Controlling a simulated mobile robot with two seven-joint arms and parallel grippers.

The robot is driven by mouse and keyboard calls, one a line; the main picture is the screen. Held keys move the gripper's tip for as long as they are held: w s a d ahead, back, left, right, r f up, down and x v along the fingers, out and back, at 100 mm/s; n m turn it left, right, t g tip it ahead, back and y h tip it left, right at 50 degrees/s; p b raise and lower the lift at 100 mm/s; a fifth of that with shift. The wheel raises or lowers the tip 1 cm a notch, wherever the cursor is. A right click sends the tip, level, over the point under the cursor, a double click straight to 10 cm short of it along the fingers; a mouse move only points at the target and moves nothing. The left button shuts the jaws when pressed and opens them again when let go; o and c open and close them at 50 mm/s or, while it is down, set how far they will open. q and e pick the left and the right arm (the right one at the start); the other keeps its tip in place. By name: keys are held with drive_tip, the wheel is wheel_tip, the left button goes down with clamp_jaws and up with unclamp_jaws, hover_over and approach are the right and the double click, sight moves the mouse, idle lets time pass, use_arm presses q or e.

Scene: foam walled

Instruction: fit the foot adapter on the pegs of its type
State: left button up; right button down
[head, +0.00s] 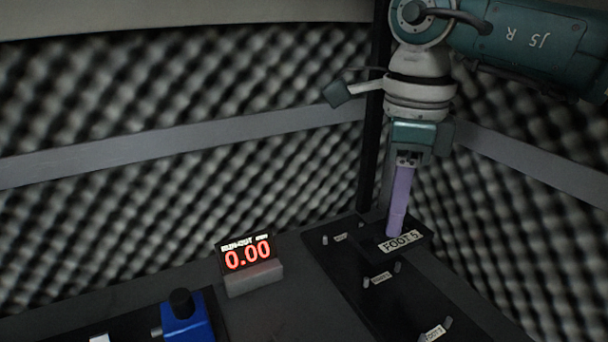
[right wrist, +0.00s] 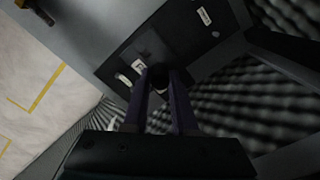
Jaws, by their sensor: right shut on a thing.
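My right gripper (head: 397,232) points down at the right of the head view, its purple fingers close together. It is shut on the dark foot adapter (head: 376,243), which has a white label reading "FOOT" and an unclear last character. The adapter is at the far part of a black peg board (head: 345,266); I cannot tell whether it touches the board. Any pegs under it are hidden. Pairs of grey pegs with small labels show on the board, such as one peg (head: 366,282) nearer me. In the right wrist view the fingers (right wrist: 160,85) reach toward the board. My left gripper is not in view.
A display (head: 247,254) reading 0.00 in red stands on the grey table left of the board. A blue device (head: 187,318) with a black knob is at the front left. Dark foam walls (head: 180,210) with grey rails (head: 180,144) close in behind and right.

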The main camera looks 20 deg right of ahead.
sight(390, 239)
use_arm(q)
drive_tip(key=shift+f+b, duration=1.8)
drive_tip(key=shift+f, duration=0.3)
use_arm(e)
drive_tip(key=shift+f, duration=2.4)
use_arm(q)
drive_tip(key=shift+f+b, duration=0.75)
use_arm(e)
drive_tip(key=shift+f, duration=0.8)
use_arm(q)
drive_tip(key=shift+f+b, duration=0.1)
drive_tip(key=shift+b, duration=0.2)
use_arm(e)
drive_tip(key=shift+f, duration=0.35)
drive_tip(key=shift+s+f, duration=0.1)
drive_tip(key=shift+f, duration=0.15)
drive_tip(key=c, duration=0.6)
unclamp_jaws()
